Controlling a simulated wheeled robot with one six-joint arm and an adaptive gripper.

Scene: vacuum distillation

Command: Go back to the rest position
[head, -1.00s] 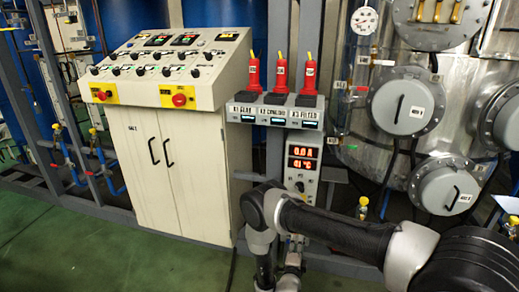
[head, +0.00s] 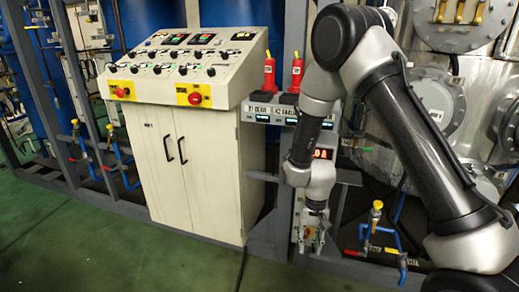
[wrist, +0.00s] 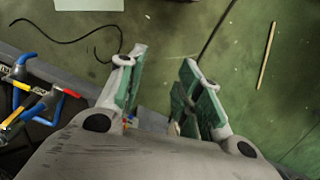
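My arm is raised and folded in the head view, with its upper joint high and its forearm pointing down. My gripper (head: 313,238) hangs low in front of the grey frame, beside the white control cabinet (head: 192,165). In the wrist view my gripper's two green-padded fingers (wrist: 163,62) stand apart with nothing between them, over the green floor (wrist: 225,80). The arm hides part of the display panel and the bottle row.
The sloped control console (head: 190,62) tops the cabinet. Red bottles (head: 269,76) stand on the labelled shelf. Blue pipes with yellow-handled valves (head: 376,215) are at lower right. A steel vessel (head: 480,150) is behind my arm. The floor at left (head: 110,240) is open.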

